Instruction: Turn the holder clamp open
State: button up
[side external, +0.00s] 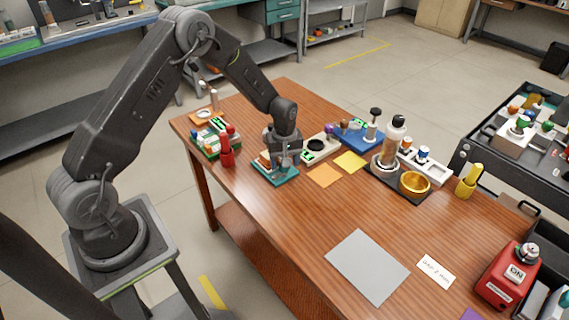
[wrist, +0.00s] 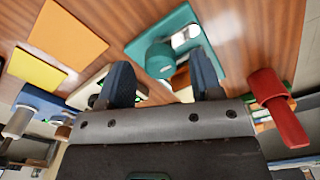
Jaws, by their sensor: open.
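The holder, a teal base plate (side external: 277,176) with small parts on it, sits on the wooden table below my gripper (side external: 281,158). In the wrist view the teal plate (wrist: 205,20) carries a round teal knob (wrist: 159,57), which appears to be the clamp. My gripper (wrist: 162,65) is open, with its two dark fingers apart. The knob shows between and just beyond the fingertips, and I cannot tell whether they touch it. In the side view my gripper hides much of the holder's top.
A red bottle-like piece (side external: 227,152) stands close left of the holder. A white unit with a black round opening (side external: 316,145) is close right. Orange (side external: 325,175) and yellow (side external: 350,162) sheets lie flat nearby. The table's front middle is mostly clear, with a grey sheet (side external: 367,266).

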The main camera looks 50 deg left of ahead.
notch_tip(320, 180, up, 12)
jog(key=shift+r, duration=0.25)
jog(key=shift+r, duration=0.1)
jog(key=s+d+r+m+t, duration=0.2)
jog(key=s+d+r+m, duration=0.2)
jog(key=s+r, duration=0.5)
jog(key=s+d+r+m+t, duration=0.2)
jog(key=s+d+r+m, duration=0.25)
jog(key=s+r, duration=0.45)
jog(key=s+d+m+t, duration=0.1)
jog(key=s+m, duration=0.3)
jog(key=s, duration=0.4)
jog(key=shift+s+d+t, duration=0.25)
jog(key=shift+d+t, duration=0.05)
jog(key=shift+d, duration=0.05)
jog(key=shift+f, duration=0.1)
